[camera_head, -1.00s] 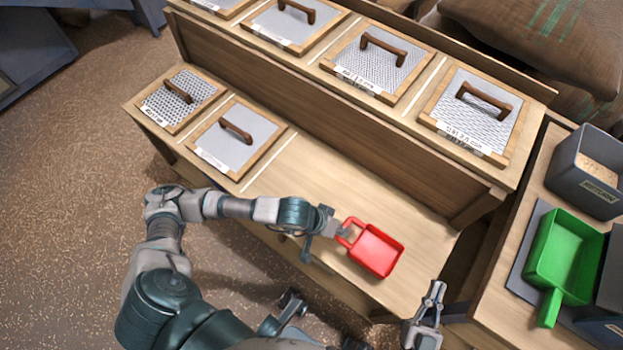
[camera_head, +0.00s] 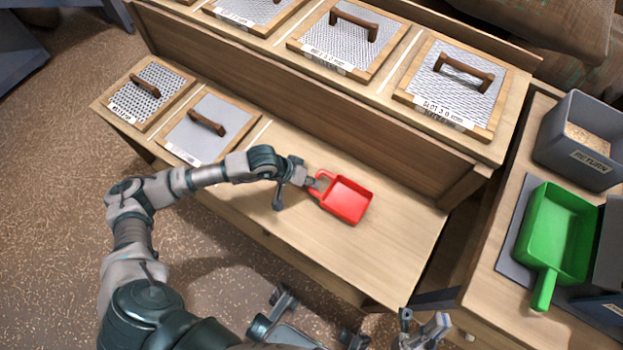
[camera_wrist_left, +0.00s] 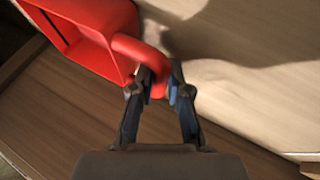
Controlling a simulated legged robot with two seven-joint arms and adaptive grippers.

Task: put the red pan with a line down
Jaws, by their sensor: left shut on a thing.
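The red pan (camera_head: 346,200) is at the lower wooden shelf, right of the flat framed screens, in the head view. My left gripper (camera_head: 314,184) is shut on the pan's loop handle, at the pan's left side. The left wrist view shows the two fingers (camera_wrist_left: 160,90) on either side of the red handle, with the pan (camera_wrist_left: 88,35) at upper left. I cannot tell whether the pan touches the shelf.
The lower shelf (camera_head: 400,245) is bare around the pan. Two framed screens lie at its left; one is a plain panel (camera_head: 209,127). A raised upper shelf with several screens (camera_head: 462,85) stands behind. At right are a green pan (camera_head: 556,240) and a grey RETURN bin (camera_head: 583,140).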

